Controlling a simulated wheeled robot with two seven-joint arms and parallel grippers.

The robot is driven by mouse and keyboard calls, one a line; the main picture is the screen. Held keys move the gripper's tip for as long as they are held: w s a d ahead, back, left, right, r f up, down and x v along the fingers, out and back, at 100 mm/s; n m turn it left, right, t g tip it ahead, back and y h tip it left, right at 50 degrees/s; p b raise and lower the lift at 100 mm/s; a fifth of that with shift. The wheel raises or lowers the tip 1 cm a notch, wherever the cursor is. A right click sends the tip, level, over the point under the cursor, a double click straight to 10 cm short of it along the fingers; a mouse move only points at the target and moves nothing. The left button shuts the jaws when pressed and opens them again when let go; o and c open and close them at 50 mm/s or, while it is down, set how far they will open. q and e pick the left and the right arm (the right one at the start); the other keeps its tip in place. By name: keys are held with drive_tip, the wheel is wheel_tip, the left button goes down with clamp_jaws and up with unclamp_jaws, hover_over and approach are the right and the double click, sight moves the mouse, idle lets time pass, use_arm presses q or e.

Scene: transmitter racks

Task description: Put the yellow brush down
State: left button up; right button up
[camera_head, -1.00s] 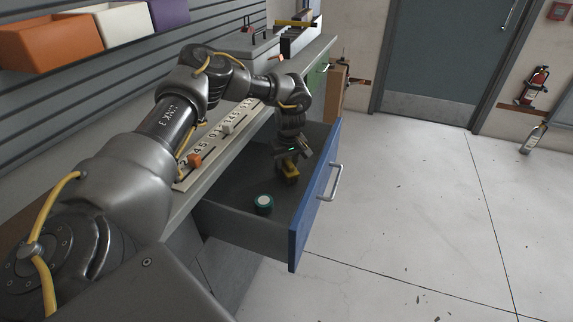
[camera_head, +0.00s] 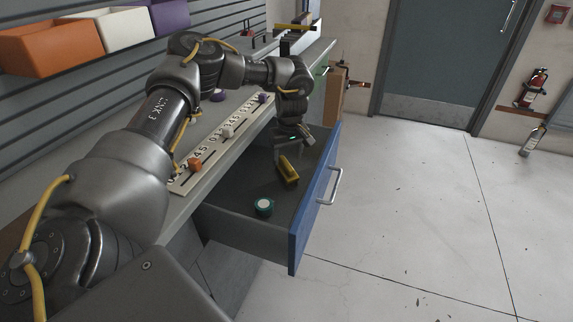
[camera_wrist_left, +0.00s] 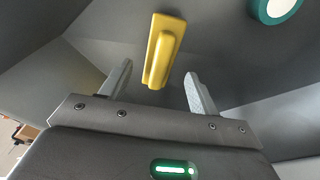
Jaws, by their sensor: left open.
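The yellow brush (camera_head: 288,171) lies in the open drawer (camera_head: 250,232), near its blue front. In the left wrist view the brush (camera_wrist_left: 163,48) lies on the grey drawer floor, ahead of the two fingers and apart from them. My right gripper is not in view.
A teal and white round object (camera_head: 264,206) lies in the drawer nearer to me; it also shows in the left wrist view (camera_wrist_left: 274,8). A numbered slider panel (camera_head: 222,138) sits on the counter. Orange (camera_head: 50,50) and white bins hang on the wall.

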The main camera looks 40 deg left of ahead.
sight(287, 163)
use_arm(q)
drive_tip(key=r, duration=0.5)
drive_tip(key=shift+s+d, duration=0.1)
drive_tip(key=shift+d, duration=0.2)
drive_tip(key=shift+r, duration=0.7)
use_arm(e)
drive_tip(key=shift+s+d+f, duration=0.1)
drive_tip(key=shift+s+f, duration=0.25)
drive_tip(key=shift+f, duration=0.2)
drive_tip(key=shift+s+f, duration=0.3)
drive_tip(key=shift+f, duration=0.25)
use_arm(q)
drive_tip(key=f, duration=0.7)
drive_tip(key=a+f, duration=0.1)
drive_tip(key=f, duration=0.3)
drive_tip(key=shift+w+f+b, duration=0.2)
drive_tip(key=shift+b, duration=0.1)
drive_tip(key=shift+a+f, duration=0.1)
drive_tip(key=shift+f, duration=0.4)
drive_tip(key=shift+r, duration=0.2)
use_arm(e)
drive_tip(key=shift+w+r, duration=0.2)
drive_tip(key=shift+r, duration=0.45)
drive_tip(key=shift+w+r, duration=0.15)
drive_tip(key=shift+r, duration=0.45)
